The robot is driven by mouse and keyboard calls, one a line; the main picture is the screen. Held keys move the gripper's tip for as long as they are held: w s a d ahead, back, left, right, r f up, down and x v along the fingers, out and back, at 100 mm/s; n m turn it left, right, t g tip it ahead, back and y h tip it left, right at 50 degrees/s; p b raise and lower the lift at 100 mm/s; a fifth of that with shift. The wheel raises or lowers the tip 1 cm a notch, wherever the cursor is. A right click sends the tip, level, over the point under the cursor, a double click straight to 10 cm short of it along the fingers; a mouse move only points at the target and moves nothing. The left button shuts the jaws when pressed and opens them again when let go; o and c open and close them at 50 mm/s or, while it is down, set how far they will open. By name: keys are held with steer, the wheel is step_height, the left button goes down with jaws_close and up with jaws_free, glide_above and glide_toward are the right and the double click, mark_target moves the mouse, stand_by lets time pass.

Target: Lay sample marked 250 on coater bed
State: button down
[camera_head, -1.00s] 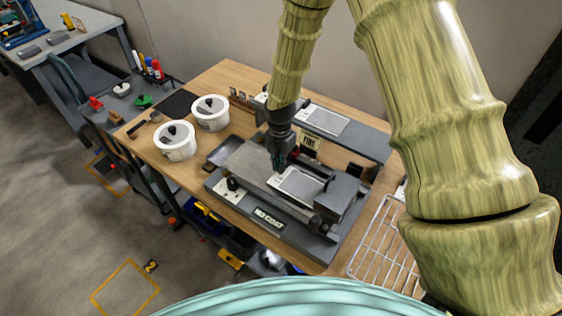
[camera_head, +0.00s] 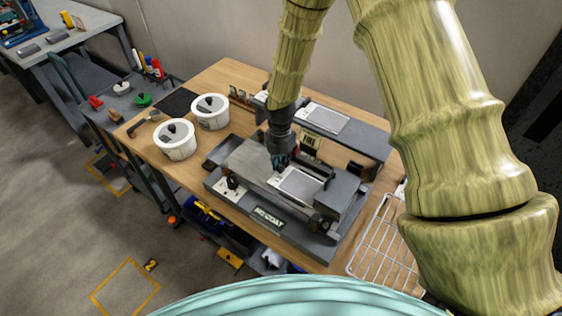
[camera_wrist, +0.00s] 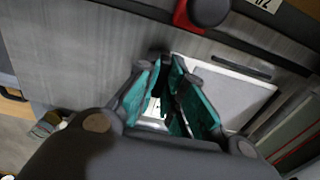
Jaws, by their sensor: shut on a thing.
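A grey sample sheet with a white border (camera_head: 300,184) lies on or just above the coater bed (camera_head: 246,160). I cannot read a 250 mark on it. It also shows in the wrist view (camera_wrist: 232,98), partly hidden by my fingers. My gripper (camera_head: 279,164) is at the sheet's left end, pointing down, shut on its edge. In the wrist view the teal fingers of my gripper (camera_wrist: 166,98) are close together over the sheet's white end. I cannot tell whether the sheet's whole underside touches the bed.
A dark block (camera_head: 342,193) stands at the bed's right end. A "NO COAT" label (camera_head: 268,216) is on the coater's front. A similar sheet (camera_head: 325,118) lies on a grey unit behind.

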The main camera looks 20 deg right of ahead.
steer(key=c, duration=1.5)
jaws_free()
steer(key=shift+o, duration=0.2)
step_height(320, 180, up, 12)
